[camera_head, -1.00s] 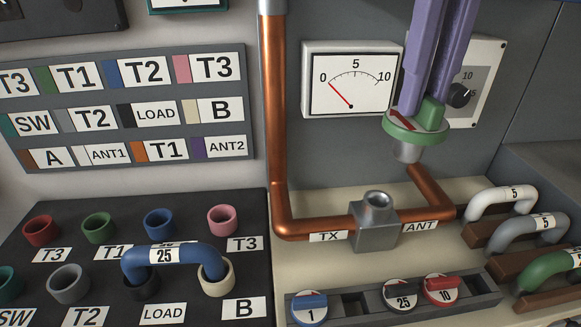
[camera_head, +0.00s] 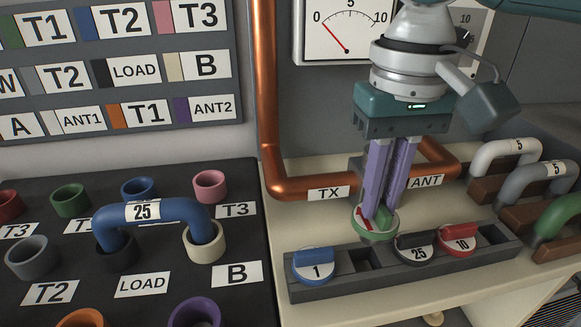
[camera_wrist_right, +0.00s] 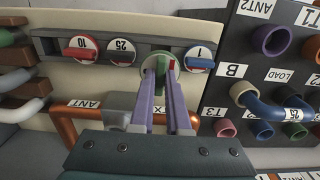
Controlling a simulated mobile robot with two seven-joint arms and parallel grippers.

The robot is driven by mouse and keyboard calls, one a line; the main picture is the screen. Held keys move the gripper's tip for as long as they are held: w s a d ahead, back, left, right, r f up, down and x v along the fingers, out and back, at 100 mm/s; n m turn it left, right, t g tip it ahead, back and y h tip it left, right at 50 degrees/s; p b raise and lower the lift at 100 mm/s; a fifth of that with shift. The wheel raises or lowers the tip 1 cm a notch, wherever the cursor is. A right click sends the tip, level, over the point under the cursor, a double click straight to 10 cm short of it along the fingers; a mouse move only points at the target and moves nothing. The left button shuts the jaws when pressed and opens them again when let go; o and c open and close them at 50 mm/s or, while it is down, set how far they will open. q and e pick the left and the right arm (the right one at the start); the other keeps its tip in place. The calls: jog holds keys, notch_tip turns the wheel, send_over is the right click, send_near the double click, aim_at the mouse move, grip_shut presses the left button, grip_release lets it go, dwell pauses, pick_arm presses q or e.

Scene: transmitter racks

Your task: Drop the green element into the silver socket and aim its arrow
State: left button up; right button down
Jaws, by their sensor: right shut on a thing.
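The green element (camera_head: 378,236) is a round disc with a green rim, a pale face and a red mark. My right gripper (camera_head: 378,210) is shut on its green handle and points downward. In the wrist view the element (camera_wrist_right: 157,58) shows at the fingertips, over the rack between the 25 and 1 elements; its height above the rack is unclear. The silver socket is hidden behind my right gripper in the head view. Part of its grey block (camera_wrist_right: 118,107) shows in the wrist view, left of the fingers. My left gripper is not in view.
The dark rack (camera_head: 430,268) holds a blue 1 element (camera_head: 314,265), a black 25 element (camera_head: 416,248) and a red 10 element (camera_head: 460,240), with an empty slot (camera_head: 362,259). Copper pipe (camera_head: 300,188) runs behind. A patch panel with a blue link (camera_head: 165,212) stands left.

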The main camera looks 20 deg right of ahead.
aim_at(373, 229)
notch_tip(373, 229, down, 6)
jog(key=shift+r+b, duration=0.25)
jog(key=shift+b, duration=0.2)
jog(key=shift+f, duration=0.2)
jog(key=shift+f, duration=0.25)
jog(key=shift+f, duration=0.25)
jog(key=c, duration=0.9)
grip_release()
